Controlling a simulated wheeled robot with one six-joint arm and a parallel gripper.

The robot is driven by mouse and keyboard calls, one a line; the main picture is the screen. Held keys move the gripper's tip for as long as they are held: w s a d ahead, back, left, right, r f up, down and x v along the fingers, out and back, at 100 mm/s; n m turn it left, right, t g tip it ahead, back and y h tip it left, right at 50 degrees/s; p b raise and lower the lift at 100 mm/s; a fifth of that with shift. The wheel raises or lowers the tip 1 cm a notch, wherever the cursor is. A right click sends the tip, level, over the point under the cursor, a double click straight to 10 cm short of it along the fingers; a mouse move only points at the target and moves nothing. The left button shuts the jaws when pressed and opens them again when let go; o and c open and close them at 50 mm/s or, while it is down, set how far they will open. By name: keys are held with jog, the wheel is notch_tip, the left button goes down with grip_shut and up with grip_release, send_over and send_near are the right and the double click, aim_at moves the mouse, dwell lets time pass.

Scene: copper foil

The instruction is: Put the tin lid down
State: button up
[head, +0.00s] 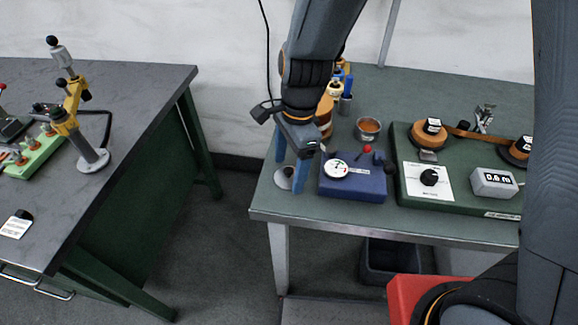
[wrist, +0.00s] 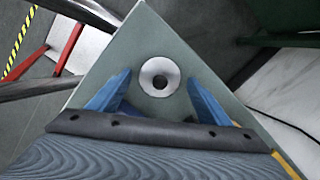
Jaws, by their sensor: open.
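The tin lid (head: 284,183) is a small pale grey disc near the left front corner of the right bench. In the wrist view the lid (wrist: 147,71) shows as a light ring with a dark round middle, lying on the bare bench top. My gripper (head: 289,174) is over the lid with its blue fingers apart, one on either side of it. In the wrist view nothing is seen between the fingers except the lid beyond them. Whether the fingertips touch the bench is unclear. An open tin (head: 368,128) with an orange-brown inside stands further back.
A blue box with a dial gauge (head: 352,184) stands just right of my gripper. A green unit (head: 460,200) with copper reels and a display fills the bench's right. Bottles (head: 333,95) stand behind my gripper. A separate dark bench (head: 130,130) is at left, across a gap.

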notch_tip(320, 180, up, 12)
jog(key=d+b, duration=0.1)
jog(key=shift+w+f, duration=0.15)
jog(key=shift+w, duration=0.2)
jog(key=shift+s+d, duration=0.1)
jog(key=shift+s, duration=0.05)
